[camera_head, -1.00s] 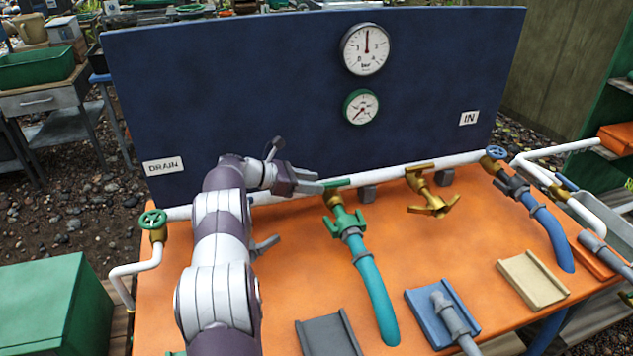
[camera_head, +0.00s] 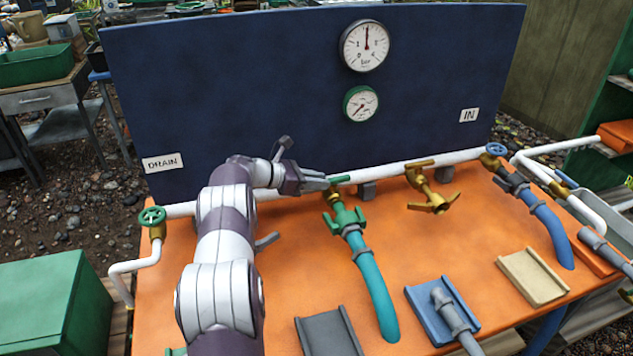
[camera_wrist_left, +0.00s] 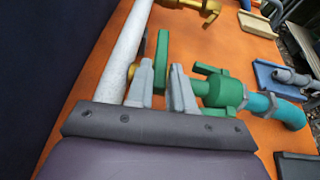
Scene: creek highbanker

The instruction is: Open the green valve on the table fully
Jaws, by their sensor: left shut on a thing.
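The green valve sits on the white pipe at the table's middle, with a green lever handle (camera_head: 341,179) above a brass body. Below it a green coupling (camera_head: 347,217) joins a teal hose (camera_head: 374,290). My left gripper (camera_head: 327,183) reaches in from the left and is shut on the handle. In the left wrist view the green handle (camera_wrist_left: 163,55) passes between the two grey fingertips (camera_wrist_left: 160,78) and sticks out beyond them. The valve's brass body is partly hidden by the fingers. My right gripper is not in view.
A brass valve (camera_head: 431,190) stands right of the green one. A blue handwheel (camera_head: 496,149) and a green handwheel (camera_head: 152,216) sit near the pipe's ends. The dark blue panel (camera_head: 260,80) with two gauges rises behind. Holders line the orange table's (camera_head: 290,265) front.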

